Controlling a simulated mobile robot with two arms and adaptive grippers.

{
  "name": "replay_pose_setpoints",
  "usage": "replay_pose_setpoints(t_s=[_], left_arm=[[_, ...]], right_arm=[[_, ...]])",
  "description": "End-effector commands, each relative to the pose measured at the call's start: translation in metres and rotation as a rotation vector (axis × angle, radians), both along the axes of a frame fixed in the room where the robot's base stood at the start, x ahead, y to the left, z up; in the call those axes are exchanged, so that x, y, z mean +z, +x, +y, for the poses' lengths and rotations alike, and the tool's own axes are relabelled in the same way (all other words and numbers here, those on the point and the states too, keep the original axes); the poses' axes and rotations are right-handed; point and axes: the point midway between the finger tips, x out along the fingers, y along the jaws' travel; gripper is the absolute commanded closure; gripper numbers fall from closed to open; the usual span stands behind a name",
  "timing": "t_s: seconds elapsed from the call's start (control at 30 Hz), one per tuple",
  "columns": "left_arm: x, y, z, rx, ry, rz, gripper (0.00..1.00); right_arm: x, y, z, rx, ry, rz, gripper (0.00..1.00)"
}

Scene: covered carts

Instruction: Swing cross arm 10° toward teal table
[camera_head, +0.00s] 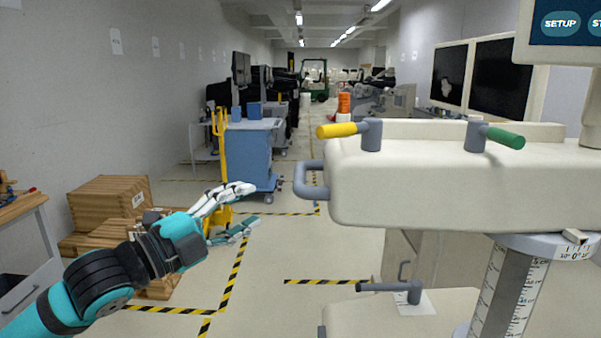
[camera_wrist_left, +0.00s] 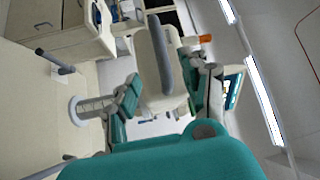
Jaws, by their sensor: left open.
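The cross arm (camera_head: 450,185) is a long cream beam at the right of the head view, on a column with a printed scale (camera_head: 510,285). A grey loop handle (camera_head: 310,180) juts from its left end; the loop also shows in the left wrist view (camera_wrist_left: 159,55). A yellow lever (camera_head: 340,130) and a green lever (camera_head: 500,137) stand on top. A degree scale (camera_head: 575,250) shows below the beam, near 0°. My left gripper (camera_head: 250,205) is open and empty, left of the loop handle and apart from it. No teal table is clearly seen. My right gripper is out of view.
A blue cart (camera_head: 250,158) and a yellow pallet jack (camera_head: 221,150) stand behind my left gripper. Wooden crates (camera_head: 110,200) sit at the left wall. A lower grey handle (camera_head: 385,287) juts out beneath the beam. Floor with striped tape is clear between.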

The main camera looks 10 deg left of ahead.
Motion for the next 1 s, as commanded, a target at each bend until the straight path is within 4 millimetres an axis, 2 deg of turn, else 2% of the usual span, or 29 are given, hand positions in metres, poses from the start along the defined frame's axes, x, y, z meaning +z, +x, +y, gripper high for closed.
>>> replay_pose_setpoints(t_s=[1.0], left_arm=[[0.016,0.081,-0.054,-0.001,-0.002,0.001,0.54]], right_arm=[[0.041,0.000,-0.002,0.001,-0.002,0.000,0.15]])
